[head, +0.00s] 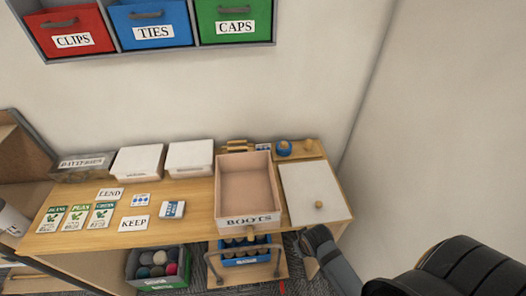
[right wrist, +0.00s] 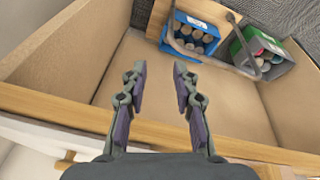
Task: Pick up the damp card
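No card is clearly marked as damp in the head view. A small white card with blue marks (head: 141,200) lies flat between the LEND and KEEP labels. A similar blue-marked card (head: 263,147) is at the back, behind the BOOTS drawer. Several green-and-white cards (head: 76,217) lie at the table's left. My right gripper (right wrist: 157,88) is open and empty in the right wrist view, above a tan wooden drawer or box interior (right wrist: 165,110). No card shows there. My left gripper is not in view.
The open BOOTS drawer (head: 247,219) stands on the wooden table (head: 190,235), beside a white lidded box (head: 314,190). A blue-and-white block (head: 172,209) lies near KEEP (head: 134,223). A blue crate (head: 245,256) and green crate (head: 158,282) are lower down. Labelled bins (head: 152,28) hang above.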

